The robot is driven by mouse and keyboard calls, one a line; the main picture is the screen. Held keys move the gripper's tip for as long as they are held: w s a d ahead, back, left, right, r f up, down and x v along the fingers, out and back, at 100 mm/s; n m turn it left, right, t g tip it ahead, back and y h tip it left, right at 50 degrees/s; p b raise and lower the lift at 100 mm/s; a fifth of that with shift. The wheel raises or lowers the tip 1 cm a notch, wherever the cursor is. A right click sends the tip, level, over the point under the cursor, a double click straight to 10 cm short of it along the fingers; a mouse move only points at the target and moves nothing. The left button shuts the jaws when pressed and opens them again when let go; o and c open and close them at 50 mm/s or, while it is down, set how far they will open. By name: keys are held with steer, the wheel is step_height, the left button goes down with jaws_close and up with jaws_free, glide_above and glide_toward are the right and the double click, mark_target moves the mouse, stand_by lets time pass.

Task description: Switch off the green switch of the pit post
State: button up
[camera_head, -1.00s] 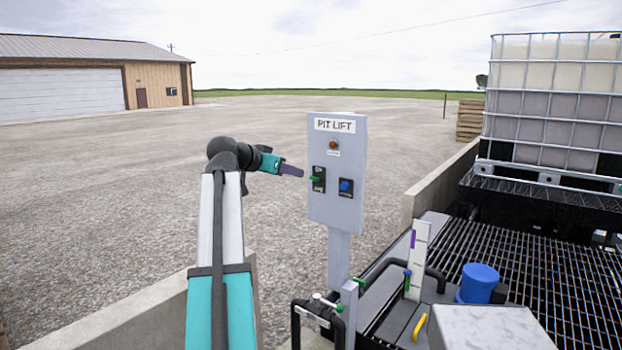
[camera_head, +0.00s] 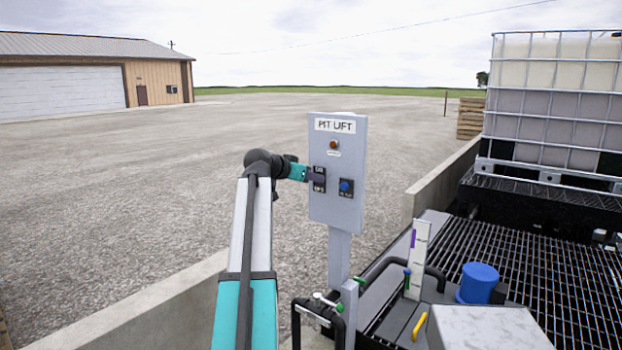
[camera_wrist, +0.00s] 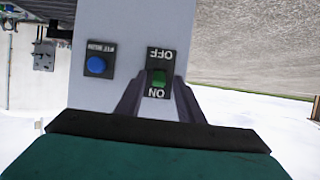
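The pit post is a grey panel (camera_head: 327,207) labelled PIT LIFT on a grey pole. Its green switch (camera_wrist: 158,78) sits on a dark plate marked OFF and ON, which appears upside down in the wrist view. The green lever lies between the two words; I cannot tell for sure which way it is set. My gripper (camera_wrist: 160,82) is at the plate, its two dark fingers apart, one on each side of the green switch. Whether they touch it is unclear. In the head view my gripper (camera_head: 314,176) hides the switch.
A blue button (camera_head: 346,186) is right of the switch plate, and an orange lamp (camera_head: 333,144) is above it. Pipes with green-handled valves (camera_head: 320,298) stand below the panel. A low concrete wall (camera_head: 150,305) runs at left. A caged tank (camera_head: 553,105) stands at right.

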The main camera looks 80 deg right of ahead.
steer(key=shift+c, duration=0.2)
jaws_close()
steer(key=shift+f+b, duration=0.1)
steer(key=shift+b, duration=0.3)
steer(key=g+h+b, duration=0.1)
steer(key=b, duration=0.4)
steer(key=f+h+b, duration=0.1)
steer(key=h+b, duration=0.1)
steer(key=b, duration=0.2)
steer(key=shift+w+a+f+g+b, duration=0.15)
steer(key=shift+w+a+g+b, duration=0.05)
steer(key=shift+g+b, duration=0.2)
steer(key=h+b, duration=0.1)
steer(key=b, duration=0.3)
steer(key=f+g+h+b, duration=0.1)
steer(key=b, duration=0.4)
steer(key=g+h+b, duration=0.1)
steer(key=b, duration=0.6)
steer(key=f+h+b, duration=0.1)
steer(key=h+b, duration=0.1)
steer(key=b, duration=0.5)
steer(key=shift+d+f+g+b, duration=0.1)
steer(key=shift+d+g+b, duration=0.05)
steer(key=shift+g+b, duration=0.25)
steer(key=shift+h+b, duration=0.5)
steer(key=shift+b, duration=1.2)
